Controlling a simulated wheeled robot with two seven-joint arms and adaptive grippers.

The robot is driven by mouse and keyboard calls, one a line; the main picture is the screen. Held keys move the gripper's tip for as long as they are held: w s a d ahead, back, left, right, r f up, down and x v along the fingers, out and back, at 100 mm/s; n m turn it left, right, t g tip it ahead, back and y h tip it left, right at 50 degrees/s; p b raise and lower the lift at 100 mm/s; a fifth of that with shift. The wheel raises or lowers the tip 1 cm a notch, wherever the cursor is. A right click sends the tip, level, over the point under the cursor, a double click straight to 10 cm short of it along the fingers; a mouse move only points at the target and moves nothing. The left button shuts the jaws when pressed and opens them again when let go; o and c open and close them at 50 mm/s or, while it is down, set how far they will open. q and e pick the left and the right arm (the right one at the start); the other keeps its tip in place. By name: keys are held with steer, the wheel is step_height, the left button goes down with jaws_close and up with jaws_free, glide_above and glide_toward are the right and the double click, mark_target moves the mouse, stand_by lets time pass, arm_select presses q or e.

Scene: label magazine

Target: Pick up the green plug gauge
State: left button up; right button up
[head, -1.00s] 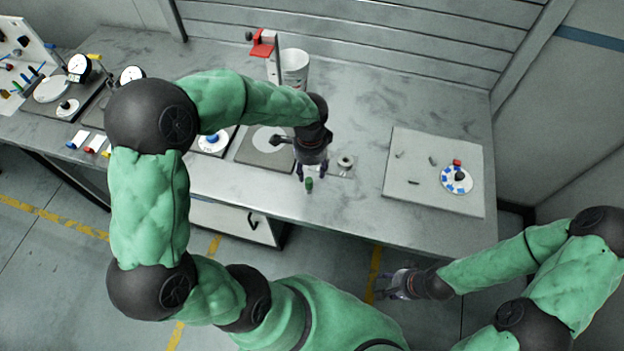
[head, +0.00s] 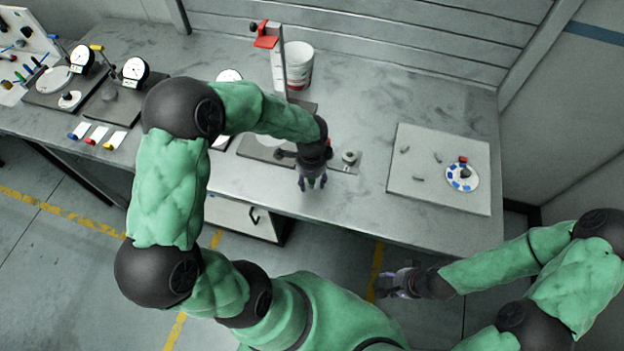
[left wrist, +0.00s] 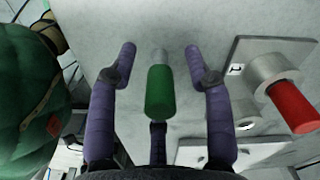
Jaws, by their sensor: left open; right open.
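The green plug gauge (left wrist: 160,92) shows in the left wrist view, with a green handle and a pale metal end (left wrist: 158,56). It sits between the spread fingers of my left gripper (left wrist: 160,60), with a visible gap on both sides. In the head view my left gripper (head: 312,183) is low over the table's front part, and the gauge is hidden behind it. My right gripper (head: 388,284) is open and empty, off the table's front edge at the lower right.
A metal ring with a red plug (left wrist: 290,98) stands close right of my left gripper. A grey board (head: 410,192) with small parts and a blue-and-white disc lies on the right. A white bucket (head: 298,66) and a red-topped stand (head: 268,36) are behind.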

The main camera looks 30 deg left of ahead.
arm_select(q)
jaws_close()
steer(key=shift+r, duration=0.15)
